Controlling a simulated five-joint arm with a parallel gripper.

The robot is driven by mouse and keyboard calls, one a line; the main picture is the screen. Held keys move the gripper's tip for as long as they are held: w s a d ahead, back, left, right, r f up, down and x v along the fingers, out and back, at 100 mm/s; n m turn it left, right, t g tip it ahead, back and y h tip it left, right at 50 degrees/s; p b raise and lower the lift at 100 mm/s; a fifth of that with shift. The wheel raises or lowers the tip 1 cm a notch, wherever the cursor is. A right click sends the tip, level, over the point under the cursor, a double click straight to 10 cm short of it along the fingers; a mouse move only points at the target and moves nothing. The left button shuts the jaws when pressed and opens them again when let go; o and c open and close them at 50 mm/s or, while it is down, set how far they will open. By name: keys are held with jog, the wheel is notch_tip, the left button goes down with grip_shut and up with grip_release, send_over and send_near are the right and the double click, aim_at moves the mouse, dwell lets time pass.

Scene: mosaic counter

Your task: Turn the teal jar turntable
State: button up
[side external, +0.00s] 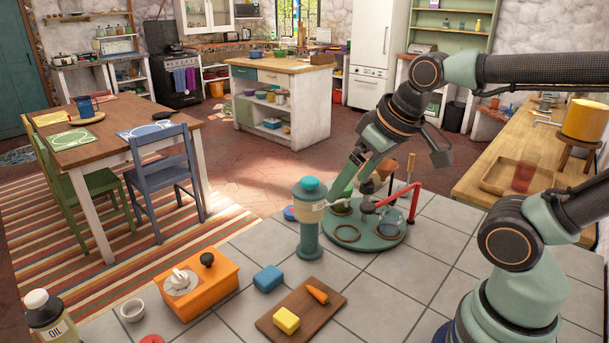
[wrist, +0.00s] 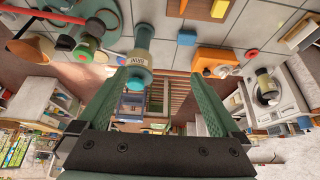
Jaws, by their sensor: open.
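The teal turntable (side external: 372,241) is a round disc on the tiled counter, with ring-shaped recesses, a red bar (side external: 396,196) and a few jars on it. Part of it shows at the upper left of the wrist view (wrist: 104,12). A labelled teal jar (side external: 309,224) stands upright just left of the disc; it also shows in the wrist view (wrist: 140,48), beyond the left finger. My gripper (side external: 352,182) is above the back left part of the disc, partly blending with the jars there. In the wrist view its fingers (wrist: 160,85) are spread with nothing between them.
An orange box with a knob (side external: 207,287), a blue block (side external: 267,278) and a board (side external: 290,325) with a carrot (side external: 317,295) and yellow block (side external: 286,320) lie nearer the camera. A white cup (side external: 131,311) and oil bottle (side external: 50,318) stand left. Tiles right of the board are clear.

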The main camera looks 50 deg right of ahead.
dwell(0.3)
jog(key=c, duration=0.5)
jog(key=shift+w+d+r, duration=0.15)
jog(key=shift+w+d, duration=0.1)
jog(key=shift+c, duration=0.5)
jog(key=g, duration=0.6)
send_over(368, 180)
notch_tip(368, 180, down, 2)
notch_tip(368, 180, down, 11)
jog(key=shift+f, duration=0.15)
